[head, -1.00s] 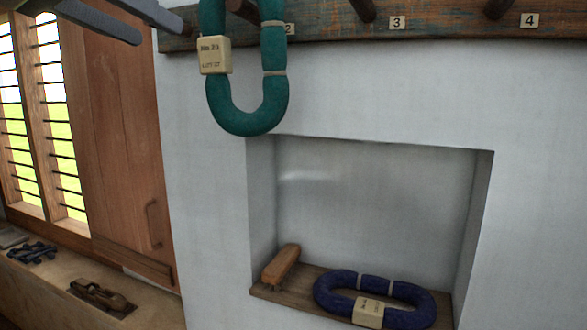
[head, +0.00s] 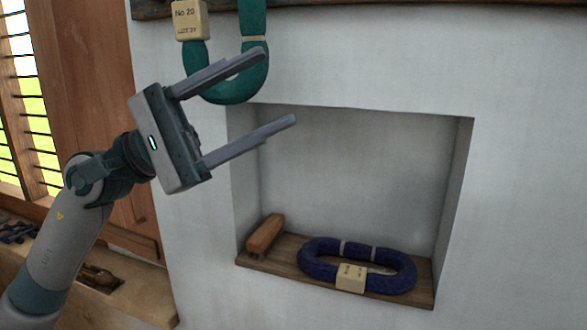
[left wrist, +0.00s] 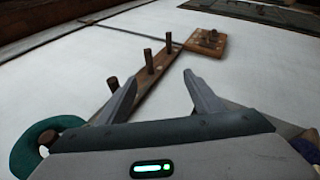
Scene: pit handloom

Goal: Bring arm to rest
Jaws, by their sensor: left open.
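My left gripper (head: 279,86) is open and empty. In the head view it points right, in front of the wall between the green hank and the niche. The green hank (head: 235,90) hangs at the top, with a tag reading No 20; the upper finger overlaps its lower loop in the picture. In the left wrist view both fingers (left wrist: 160,82) are spread with nothing between them, and part of the green hank (left wrist: 30,150) shows at lower left by a peg. My right gripper is not in view.
A blue tagged hank (head: 318,268) and a brown wooden block (head: 265,235) lie on the niche's wooden shelf (head: 285,275). A peg rail (left wrist: 160,70) runs along the wall, with a small wooden board (left wrist: 190,42) beyond it. A barred window (head: 30,100) stands at left.

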